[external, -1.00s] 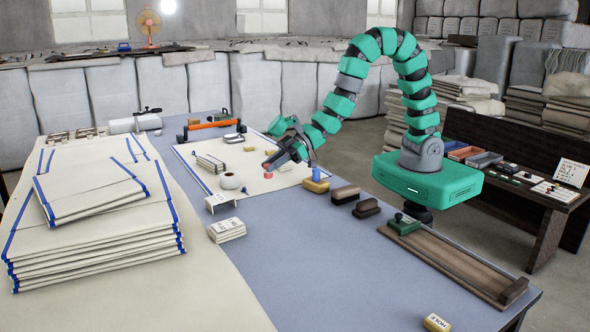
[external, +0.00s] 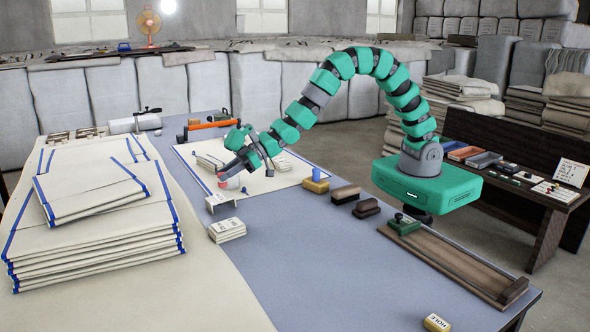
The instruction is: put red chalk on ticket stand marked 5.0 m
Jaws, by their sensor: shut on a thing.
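My gripper (external: 222,175) is shut on the red chalk (external: 222,184), a short red piece at its fingertips. It holds the chalk just behind and above a small white folded ticket stand (external: 220,200) near the table's left side. The marking on that stand is too small to read. Whether the chalk touches the stand cannot be told.
Stacked tickets (external: 227,230) lie in front of the stand. A blue chalk (external: 316,174) stands on a yellowish block (external: 316,186), with dark brushes (external: 346,194) to the right. Folded cloths (external: 95,240) fill the left.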

